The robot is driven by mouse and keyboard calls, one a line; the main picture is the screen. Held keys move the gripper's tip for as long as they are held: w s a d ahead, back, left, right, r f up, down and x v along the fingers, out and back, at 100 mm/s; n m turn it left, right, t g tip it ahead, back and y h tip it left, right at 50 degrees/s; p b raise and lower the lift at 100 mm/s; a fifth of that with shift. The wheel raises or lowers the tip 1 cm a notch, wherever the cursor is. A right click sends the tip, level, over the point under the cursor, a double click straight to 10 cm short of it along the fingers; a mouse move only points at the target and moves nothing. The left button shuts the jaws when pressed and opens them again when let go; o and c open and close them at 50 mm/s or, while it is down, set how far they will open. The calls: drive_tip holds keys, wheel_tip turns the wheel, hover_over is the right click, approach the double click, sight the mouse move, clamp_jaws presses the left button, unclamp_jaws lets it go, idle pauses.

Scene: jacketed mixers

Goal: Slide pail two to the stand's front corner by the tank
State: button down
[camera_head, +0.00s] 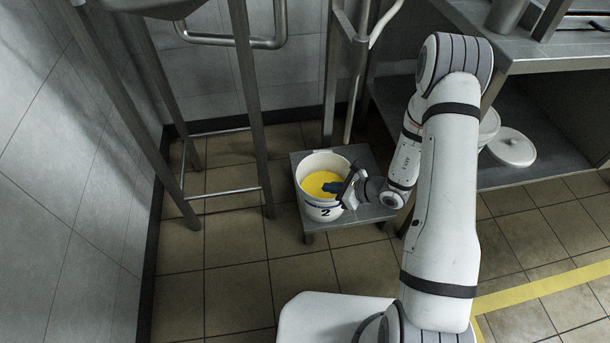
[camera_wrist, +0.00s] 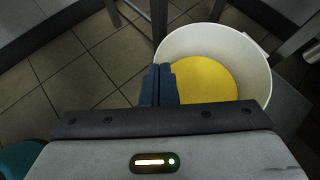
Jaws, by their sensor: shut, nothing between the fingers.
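Pail two (camera_head: 322,211) is a white pail with yellow contents and a "2" on its side. It stands upright on the left part of a low grey metal stand (camera_head: 376,212), near the front left corner on the tank side. The pail also shows in the wrist view (camera_wrist: 262,72). My gripper (camera_head: 331,187) is shut and empty. Its blue fingertips overlap the pail's opening from the right in the head view. In the wrist view the fingers (camera_wrist: 158,75) cross the pail's left rim. I cannot tell whether they touch it.
The tank (camera_head: 150,4) stands on metal legs at the upper left. Pipes (camera_head: 350,80) rise behind the stand. A shelf unit at the right holds a white lid (camera_head: 512,147) on its lower level. Tiled floor in front of the stand is clear.

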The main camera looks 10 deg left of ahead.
drive_tip(key=w+a+f+m+t+h+b, duration=0.1)
drive_tip(key=w+a+f+b, duration=0.3)
drive_tip(key=a, duration=0.5)
drive_tip(key=w+f+m, duration=0.1)
drive_tip(key=w, duration=0.1)
drive_tip(key=shift+w+f, duration=0.3)
drive_tip(key=shift+f, duration=0.05)
drive_tip(key=shift+s+d+f, duration=0.25)
drive_tip(key=shift+s+d, duration=0.35)
drive_tip(key=shift+d, duration=0.25)
drive_tip(key=shift+w+r, duration=0.1)
drive_tip(key=shift+r, duration=0.5)
